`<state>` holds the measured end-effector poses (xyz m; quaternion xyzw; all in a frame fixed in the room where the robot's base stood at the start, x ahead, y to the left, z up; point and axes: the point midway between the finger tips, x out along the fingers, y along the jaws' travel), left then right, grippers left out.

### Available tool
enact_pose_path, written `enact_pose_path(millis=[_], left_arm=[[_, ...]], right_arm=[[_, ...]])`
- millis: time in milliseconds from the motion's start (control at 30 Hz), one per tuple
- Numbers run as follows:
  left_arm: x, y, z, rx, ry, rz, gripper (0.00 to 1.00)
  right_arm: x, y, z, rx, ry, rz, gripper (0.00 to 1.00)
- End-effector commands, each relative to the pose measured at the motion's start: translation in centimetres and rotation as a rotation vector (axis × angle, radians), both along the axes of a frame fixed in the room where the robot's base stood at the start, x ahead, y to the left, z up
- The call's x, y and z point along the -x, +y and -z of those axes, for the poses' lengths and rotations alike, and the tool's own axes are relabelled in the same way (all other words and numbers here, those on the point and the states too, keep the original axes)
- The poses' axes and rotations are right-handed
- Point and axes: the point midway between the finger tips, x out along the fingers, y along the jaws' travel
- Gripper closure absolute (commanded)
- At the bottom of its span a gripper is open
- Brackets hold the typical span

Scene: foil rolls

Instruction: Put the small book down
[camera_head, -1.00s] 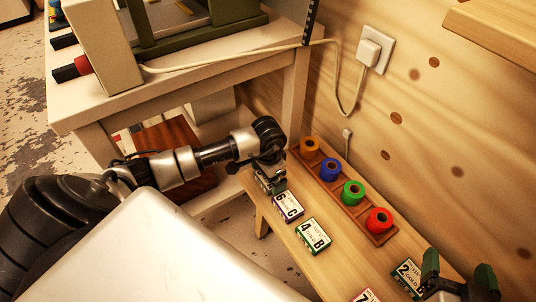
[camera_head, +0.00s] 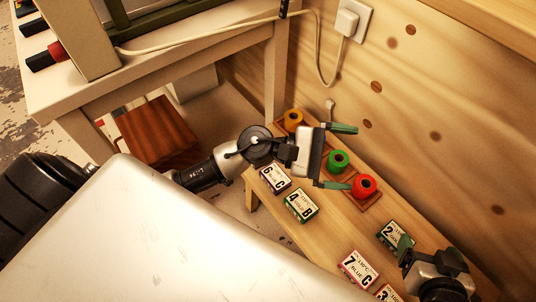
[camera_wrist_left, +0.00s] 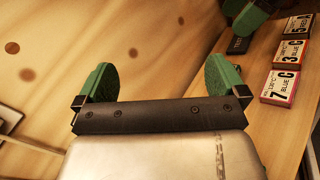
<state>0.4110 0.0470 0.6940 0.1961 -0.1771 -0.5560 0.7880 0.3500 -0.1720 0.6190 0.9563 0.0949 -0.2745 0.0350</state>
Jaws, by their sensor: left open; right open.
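Small labelled books lie flat on the wooden bench: the "6 C" book (camera_head: 274,178), the "4 A B" book (camera_head: 301,205), the "2" book (camera_head: 394,236), the "7 C" book (camera_head: 358,269) and the "3" book (camera_head: 388,294), cut by the frame edge. My left gripper (camera_head: 338,157) is open and empty, its fingers above the foil rolls; it also shows empty in the left wrist view (camera_wrist_left: 162,76). My right gripper (camera_head: 425,250) is open beside the "2" book, partly covering it. Which book the task means is not clear.
A rack on the bench (camera_head: 247,196) holds the orange roll (camera_head: 293,120), green roll (camera_head: 338,160) and red roll (camera_head: 364,187); my left gripper hides the blue one. The wooden wall (camera_head: 440,110) stands close behind. A white table (camera_head: 90,90) is at left.

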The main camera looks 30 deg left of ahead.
Motion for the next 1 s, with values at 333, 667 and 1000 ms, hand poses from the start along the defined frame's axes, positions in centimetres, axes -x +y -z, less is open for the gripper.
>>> enact_pose_path(millis=[333,667,1000], left_arm=[[-1.2,10.7,-1.2,1.814,1.59,-0.307,0.0],[5.5,12.6,7.0,-2.032,-1.526,0.228,0.0],[6.1,12.4,7.5,-1.977,-1.46,0.219,0.0]], right_arm=[[0.0,0.0,0.0,0.0,0.0,0.0,0.15],[0.0,0.0,0.0,0.0,-0.001,0.0,0.15],[0.0,0.0,0.0,-0.001,-0.001,-0.001,0.15]])
